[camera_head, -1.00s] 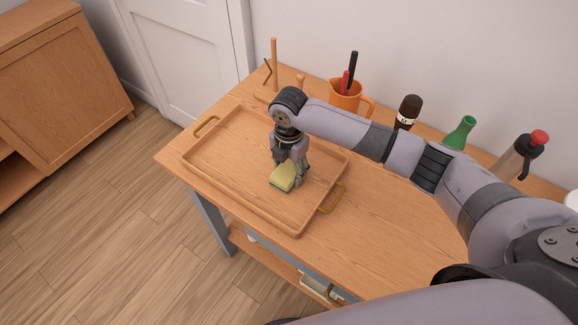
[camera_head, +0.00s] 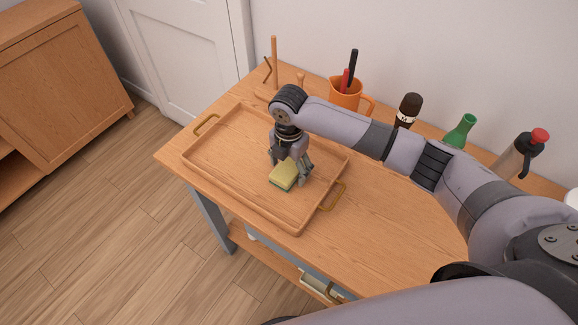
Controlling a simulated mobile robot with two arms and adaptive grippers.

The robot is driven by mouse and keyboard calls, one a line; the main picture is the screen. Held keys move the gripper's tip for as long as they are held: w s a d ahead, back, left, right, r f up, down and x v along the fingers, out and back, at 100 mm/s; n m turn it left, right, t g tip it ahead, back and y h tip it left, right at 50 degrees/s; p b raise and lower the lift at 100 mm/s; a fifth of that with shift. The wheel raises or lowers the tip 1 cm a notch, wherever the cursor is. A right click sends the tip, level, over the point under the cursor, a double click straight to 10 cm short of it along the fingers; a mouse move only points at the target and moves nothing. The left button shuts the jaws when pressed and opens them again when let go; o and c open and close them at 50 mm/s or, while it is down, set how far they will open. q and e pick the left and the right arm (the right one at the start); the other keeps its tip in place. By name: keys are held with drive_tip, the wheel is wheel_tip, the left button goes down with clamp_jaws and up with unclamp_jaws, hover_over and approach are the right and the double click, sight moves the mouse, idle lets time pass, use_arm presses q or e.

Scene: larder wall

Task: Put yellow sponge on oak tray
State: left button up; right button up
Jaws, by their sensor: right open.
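The yellow sponge (camera_head: 284,175), with a green underside, lies flat on the floor of the oak tray (camera_head: 222,169), right of the tray's middle. The tray has a low rim and brass handles at two ends, and sits on the wooden table. My right gripper (camera_head: 290,169) is open, pointing down just behind and above the sponge, with its fingers spread. Whether a finger still touches the sponge cannot be told. My left gripper is not in view.
An orange jug (camera_head: 346,97) with utensils, a dark-topped bottle (camera_head: 409,109), a green bottle (camera_head: 461,131) and a red-topped flask (camera_head: 518,156) stand along the wall. A wooden stand (camera_head: 274,68) is behind the tray. The table right of the tray is clear.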

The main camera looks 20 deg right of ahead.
sight(289, 167)
wheel_tip(289, 167, up, 12)
drive_tip(key=b, duration=0.2)
idle(0.4)
